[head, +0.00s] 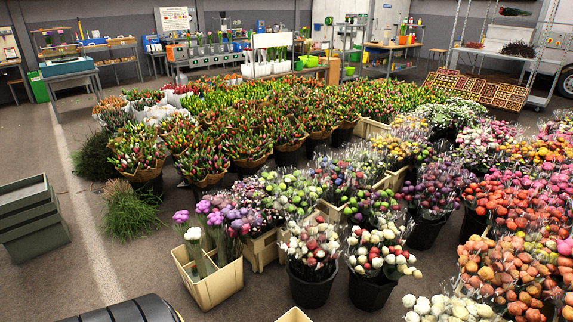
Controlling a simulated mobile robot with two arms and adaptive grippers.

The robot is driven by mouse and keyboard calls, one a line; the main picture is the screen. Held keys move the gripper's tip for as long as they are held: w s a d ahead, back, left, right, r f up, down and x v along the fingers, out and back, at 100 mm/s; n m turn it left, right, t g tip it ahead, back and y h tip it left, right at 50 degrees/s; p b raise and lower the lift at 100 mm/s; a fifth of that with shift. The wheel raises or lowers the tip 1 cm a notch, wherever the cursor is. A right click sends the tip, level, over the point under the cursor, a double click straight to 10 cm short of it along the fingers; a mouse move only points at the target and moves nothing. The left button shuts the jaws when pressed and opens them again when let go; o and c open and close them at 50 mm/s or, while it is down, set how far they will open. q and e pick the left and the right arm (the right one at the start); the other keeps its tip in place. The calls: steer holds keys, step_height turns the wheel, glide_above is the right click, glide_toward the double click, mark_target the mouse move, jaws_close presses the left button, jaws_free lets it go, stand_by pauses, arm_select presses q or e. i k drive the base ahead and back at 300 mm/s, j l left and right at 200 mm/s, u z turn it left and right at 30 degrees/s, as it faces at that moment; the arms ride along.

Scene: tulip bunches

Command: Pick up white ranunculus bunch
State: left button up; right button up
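A white flower bunch (194,236) stands upright in a cream crate (216,284) at the lower middle-left, its pale stems going down into the crate. It is the most likely white ranunculus bunch, but the kind of flower is too small to tell. Purple bunches (217,214) stand right behind and beside it. Other white blooms (440,307) show at the bottom edge, right of centre. White blooms mixed with red ones fill two black buckets (312,288) (371,290) right of the crate. Neither of my grippers is in view.
Stacked grey-green crates (33,225) stand on the floor at left. Bare floor (75,260) lies between them and the flowers. Grass-like bunches (130,213) lie near the flowers' left edge. Densely packed tulip, pink and orange bunches (510,200) fill the middle and right. Work tables line the back.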

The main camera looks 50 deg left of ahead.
mark_target(195, 239)
steer(key=u, duration=1.5)
